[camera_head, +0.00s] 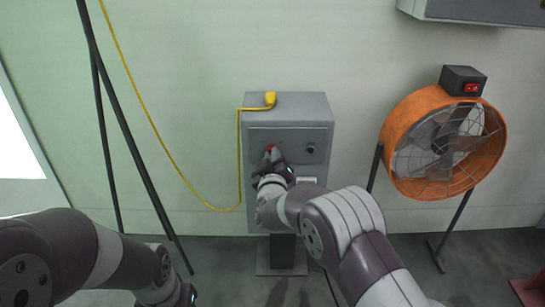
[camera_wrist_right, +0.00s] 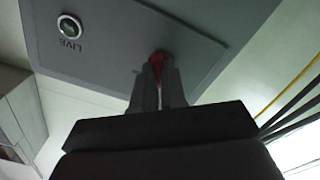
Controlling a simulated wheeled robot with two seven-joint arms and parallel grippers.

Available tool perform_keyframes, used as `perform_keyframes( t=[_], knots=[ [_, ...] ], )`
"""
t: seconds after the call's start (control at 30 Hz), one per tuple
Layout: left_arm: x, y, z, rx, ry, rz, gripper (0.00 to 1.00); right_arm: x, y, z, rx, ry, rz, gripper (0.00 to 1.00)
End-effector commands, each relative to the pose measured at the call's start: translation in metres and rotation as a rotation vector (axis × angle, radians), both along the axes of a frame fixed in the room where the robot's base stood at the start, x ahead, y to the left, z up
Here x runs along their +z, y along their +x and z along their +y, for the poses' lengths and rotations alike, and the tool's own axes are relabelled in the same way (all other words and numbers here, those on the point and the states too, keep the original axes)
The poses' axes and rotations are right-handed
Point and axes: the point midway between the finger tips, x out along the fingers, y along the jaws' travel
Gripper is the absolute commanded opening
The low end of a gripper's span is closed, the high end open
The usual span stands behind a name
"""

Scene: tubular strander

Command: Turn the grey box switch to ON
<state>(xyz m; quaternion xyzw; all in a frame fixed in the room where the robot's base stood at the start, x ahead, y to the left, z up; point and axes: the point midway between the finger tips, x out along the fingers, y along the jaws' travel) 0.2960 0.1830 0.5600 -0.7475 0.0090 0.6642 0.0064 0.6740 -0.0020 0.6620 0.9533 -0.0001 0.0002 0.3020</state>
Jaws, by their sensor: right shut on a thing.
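The grey box (camera_head: 257,113) stands on a post against the wall, in the middle of the head view. Its red switch handle (camera_head: 269,148) shows as a small red tip on the front panel. My right gripper (camera_head: 272,158) is at the panel, shut on the red handle. In the right wrist view the two fingers (camera_wrist_right: 158,80) close around the red handle (camera_wrist_right: 159,58), most of which they hide. A round indicator marked LIVE (camera_wrist_right: 69,26) is on the same panel. The handle's position marks are not readable. My left gripper (camera_head: 188,296) is at the bottom edge, mostly cut off.
A yellow cable (camera_head: 165,150) runs from a plug (camera_head: 270,98) on the box top and hangs to the left. An orange fan (camera_head: 400,150) on a stand is right of the box. Black tripod legs (camera_head: 130,140) stand at the left.

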Motion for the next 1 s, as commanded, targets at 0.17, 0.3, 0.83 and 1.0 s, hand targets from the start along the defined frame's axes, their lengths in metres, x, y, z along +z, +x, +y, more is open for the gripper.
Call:
perform_keyframes(
  t=[0.17, 0.3, 0.83, 1.0],
  knots=[
    [0.004, 0.000, 0.000, 0.000, 0.000, 0.000, 0.43, 0.000, 0.000, 0.000, 0.001, 0.155, 0.003, 0.00],
    [0.005, 0.000, 0.000, 0.000, 0.000, 0.000, 0.43, -0.001, 0.000, 0.000, 0.000, 0.289, 0.002, 0.00],
    [-0.002, 0.000, 0.000, 0.000, 0.000, 0.000, 0.43, -0.003, 0.000, 0.000, 0.000, 0.792, 0.004, 0.00],
    [-0.006, 0.000, 0.000, 0.000, 0.000, 0.000, 0.43, -0.003, 0.000, 0.000, 0.000, 0.953, 0.002, 0.00]
  ],
)
